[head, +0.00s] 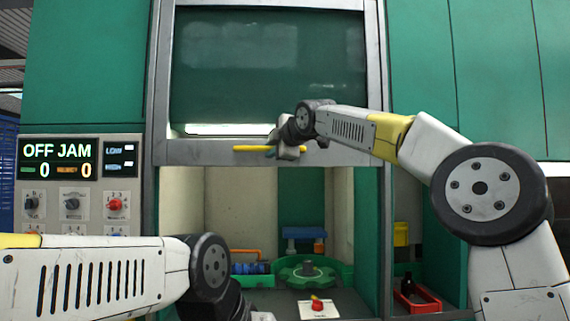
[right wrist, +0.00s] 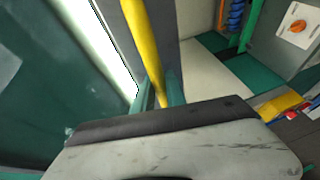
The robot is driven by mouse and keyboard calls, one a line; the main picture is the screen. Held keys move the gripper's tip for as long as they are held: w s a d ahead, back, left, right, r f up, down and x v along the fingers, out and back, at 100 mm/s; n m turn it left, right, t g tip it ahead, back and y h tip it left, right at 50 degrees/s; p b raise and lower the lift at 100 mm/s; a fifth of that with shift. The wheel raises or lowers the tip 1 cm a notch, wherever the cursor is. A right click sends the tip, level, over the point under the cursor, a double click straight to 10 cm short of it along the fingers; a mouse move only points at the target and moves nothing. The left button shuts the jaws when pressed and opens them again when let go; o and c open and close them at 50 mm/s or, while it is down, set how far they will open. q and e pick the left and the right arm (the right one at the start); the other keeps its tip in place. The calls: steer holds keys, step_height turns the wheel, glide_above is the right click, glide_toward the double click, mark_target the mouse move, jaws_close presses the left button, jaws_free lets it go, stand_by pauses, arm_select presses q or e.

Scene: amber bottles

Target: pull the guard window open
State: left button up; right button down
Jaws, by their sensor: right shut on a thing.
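The guard window (head: 268,70) is a dark glass pane in a grey frame on the green machine. Its bottom rail stands above an open bay. A yellow bar handle (head: 250,148) runs across the rail, and it also shows in the right wrist view (right wrist: 138,50). My right gripper (head: 273,150) is shut on this handle, with its fingers on either side of the bar in the right wrist view (right wrist: 160,97). My left gripper (head: 262,316) is at the bottom edge of the head view, mostly hidden and cut off, away from the window.
The bay holds a green turntable (head: 308,273) and a blue part (head: 304,233). A panel reading OFF JAM (head: 58,160) with knobs is at left. A red bin (head: 417,300) with a dark bottle sits at lower right. A small red-knobbed box (head: 318,307) is in front.

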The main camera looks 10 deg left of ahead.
steer(key=shift+r, duration=0.3)
steer(key=c, duration=1.4)
jaws_free()
steer(key=shift+o, duration=0.2)
steer(key=shift+f, duration=0.1)
steer(key=v, duration=0.7)
steer(key=shift+s+d, duration=0.15)
steer(key=shift+s, duration=0.15)
